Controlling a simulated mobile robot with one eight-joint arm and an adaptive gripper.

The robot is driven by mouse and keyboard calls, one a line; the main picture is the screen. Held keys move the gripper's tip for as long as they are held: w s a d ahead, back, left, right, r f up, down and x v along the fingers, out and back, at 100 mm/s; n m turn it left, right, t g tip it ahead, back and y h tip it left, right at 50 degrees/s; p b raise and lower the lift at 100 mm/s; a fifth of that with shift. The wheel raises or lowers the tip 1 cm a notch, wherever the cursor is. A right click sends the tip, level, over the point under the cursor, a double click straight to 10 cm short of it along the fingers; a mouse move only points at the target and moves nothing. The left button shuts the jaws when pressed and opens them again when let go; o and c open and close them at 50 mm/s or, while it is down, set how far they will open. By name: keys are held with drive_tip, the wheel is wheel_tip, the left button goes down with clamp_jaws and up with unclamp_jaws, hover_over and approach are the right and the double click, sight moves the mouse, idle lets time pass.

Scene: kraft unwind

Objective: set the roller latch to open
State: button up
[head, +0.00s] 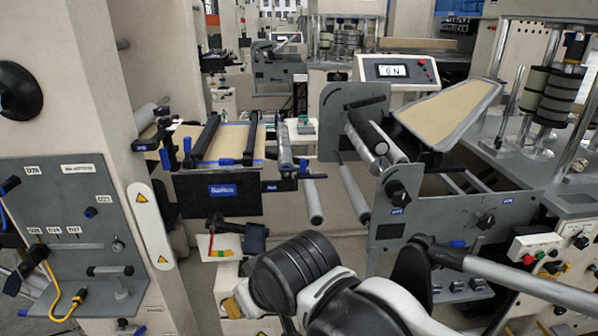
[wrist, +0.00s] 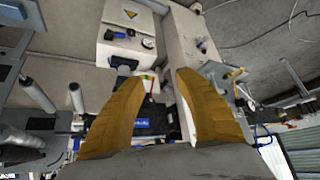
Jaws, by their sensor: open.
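A black lever-like handle (head: 215,222) sticks out below the dark panel of the roller unit in the head view, above a small red, yellow and green scale card (head: 220,247). I cannot tell for sure whether this is the roller latch, or which way it is set. My gripper shows in the wrist view as two yellow fingers (wrist: 163,75), spread apart with nothing between them. The coloured card (wrist: 151,84) and dark panel (wrist: 152,121) show beyond the gap, apart from the fingers. In the head view my gripper's yellow part (head: 236,306) is low, below the card.
A grey side plate with a black knob (head: 398,193) and rollers (head: 355,192) stands to the right. A grey panel (head: 78,235) with a yellow cable is on the left column. A display (head: 399,70) reads ON. Open floor is hard to see.

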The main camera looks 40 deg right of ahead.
drive_tip(key=w+d+r+m+t+h+p, duration=0.1)
drive_tip(key=w+d+r+m+t+h, duration=0.2)
drive_tip(key=w+d, duration=0.65)
drive_tip(key=w+d+r+m+t+h, duration=0.1)
drive_tip(key=w+d+r+m+h, duration=0.4)
drive_tip(key=d, duration=0.8)
drive_tip(key=n+t+h, duration=0.1)
drive_tip(key=t+h, duration=0.1)
drive_tip(key=t, duration=0.2)
approach(303, 163)
drive_tip(key=b+x, duration=0.1)
drive_tip(key=x, duration=1)
drive_tip(key=shift+f, duration=0.1)
drive_tip(key=shift+c, duration=0.5)
clamp_jaws()
